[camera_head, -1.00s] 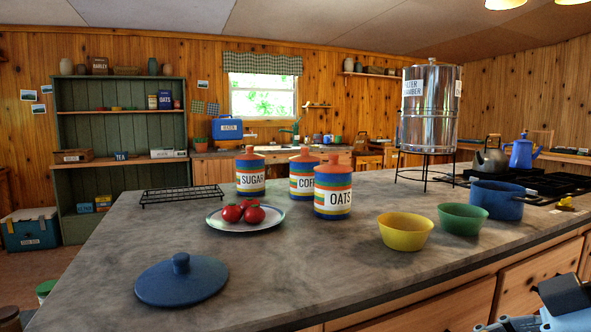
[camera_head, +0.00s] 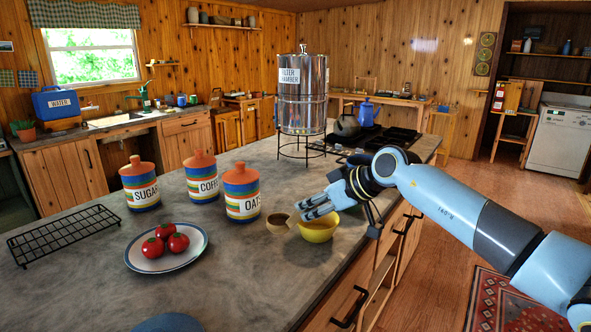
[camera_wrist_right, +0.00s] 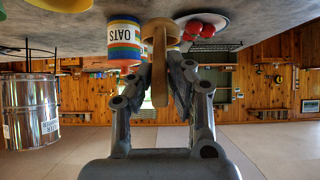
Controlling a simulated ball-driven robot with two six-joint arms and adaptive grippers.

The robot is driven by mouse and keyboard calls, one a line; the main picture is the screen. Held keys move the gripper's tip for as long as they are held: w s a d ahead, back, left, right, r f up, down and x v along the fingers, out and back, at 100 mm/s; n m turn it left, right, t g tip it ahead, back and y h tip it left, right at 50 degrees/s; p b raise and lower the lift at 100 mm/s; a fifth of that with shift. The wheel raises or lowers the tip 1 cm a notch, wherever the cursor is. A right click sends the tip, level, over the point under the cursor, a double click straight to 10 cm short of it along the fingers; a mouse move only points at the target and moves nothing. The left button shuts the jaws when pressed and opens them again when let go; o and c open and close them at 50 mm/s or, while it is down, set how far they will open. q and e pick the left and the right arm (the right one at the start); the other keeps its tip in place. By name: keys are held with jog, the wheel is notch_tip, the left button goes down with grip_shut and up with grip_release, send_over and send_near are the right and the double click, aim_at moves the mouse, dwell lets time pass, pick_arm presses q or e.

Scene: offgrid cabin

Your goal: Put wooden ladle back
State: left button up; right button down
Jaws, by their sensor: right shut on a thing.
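The wooden ladle (camera_wrist_right: 159,72) is held upright on its handle between the fingers of my right gripper (camera_wrist_right: 165,88) in the right wrist view, which is upside down. In the head view my right gripper (camera_head: 308,210) comes in from the right over the counter. The ladle's tan bowl (camera_head: 278,223) shows just left of its fingertips, between the oats canister (camera_head: 242,192) and the yellow bowl (camera_head: 319,231). The gripper covers part of the yellow bowl's rim. I cannot tell whether the ladle touches the counter. My left gripper is out of view.
Sugar (camera_head: 140,184) and coffee (camera_head: 202,177) canisters stand left of the oats. A plate (camera_head: 192,253) of tomatoes, a wire rack (camera_head: 62,235) and a blue lid (camera_head: 168,323) lie on the counter (camera_head: 255,280). A metal water dispenser (camera_head: 302,95) stands behind on a stand.

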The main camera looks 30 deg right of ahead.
jog(key=shift+w+r, duration=0.3)
jog(key=shift+r, duration=0.05)
jog(key=shift+d, duration=0.1)
jog(key=shift+d+f, duration=0.1)
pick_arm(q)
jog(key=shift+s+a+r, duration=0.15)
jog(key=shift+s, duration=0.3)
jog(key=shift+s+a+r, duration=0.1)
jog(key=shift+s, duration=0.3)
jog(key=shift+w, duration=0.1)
